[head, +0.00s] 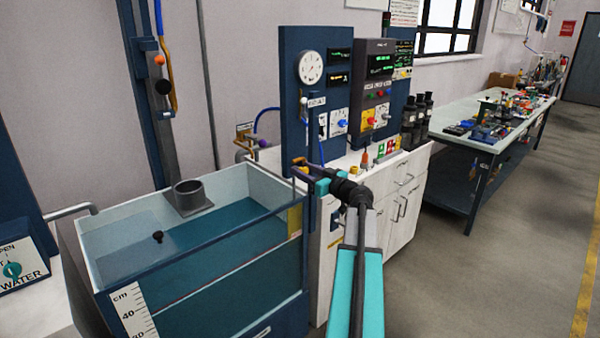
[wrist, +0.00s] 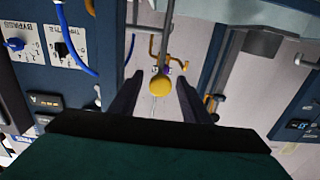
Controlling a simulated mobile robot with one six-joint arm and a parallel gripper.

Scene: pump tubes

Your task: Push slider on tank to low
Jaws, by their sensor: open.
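The water tank (head: 205,250) stands at the left in the head view, with blue water and a cm scale on its front. My gripper (head: 300,168) is at the tank's right back corner, level with its rim or a little above. In the wrist view my gripper (wrist: 158,98) is open, with two dark fingers apart. A round yellow knob on a thin grey rod (wrist: 159,84) shows between the fingers; I cannot tell whether they touch it. It may be the slider, but no low mark is readable. In the head view my gripper hides most of that spot.
A blue instrument panel (head: 300,95) with a gauge and dials stands behind my gripper. Black bottles (head: 415,118) stand on the white cabinet (head: 405,195). A blue column (head: 155,110) rises behind the tank. The floor (head: 480,280) at right is clear.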

